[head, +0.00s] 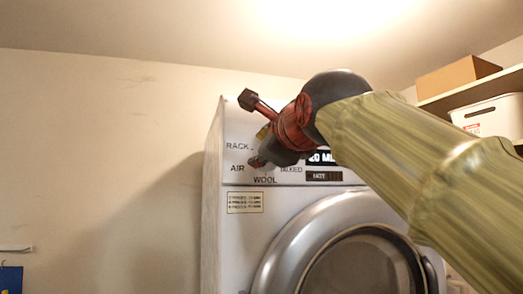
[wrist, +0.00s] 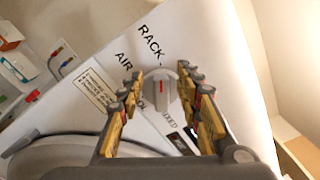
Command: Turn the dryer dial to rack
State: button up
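The dryer (head: 212,215) is a white front-loader with a round grey door below its control panel. In the wrist view its dial (wrist: 161,88) is a pale round knob with a raised ridge and a short red mark. The printed labels RACK (head: 238,146) and AIR (head: 237,168) show beside it; WOOL (head: 265,180) is below. I cannot tell exactly which label the mark points to. My gripper (wrist: 158,78) is open, its yellow and grey fingers on either side of the dial; contact is unclear. In the head view my gripper (head: 262,157) hides most of the dial.
A shelf at right holds a cardboard box (head: 455,78) and a white bin (head: 492,117). The round door (head: 300,240) bulges out below the panel. In the wrist view, cables and a red fitting (wrist: 32,96) are on the left. The wall left of the dryer is mostly bare.

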jog(key=v, duration=1.2)
dwell(0.5)
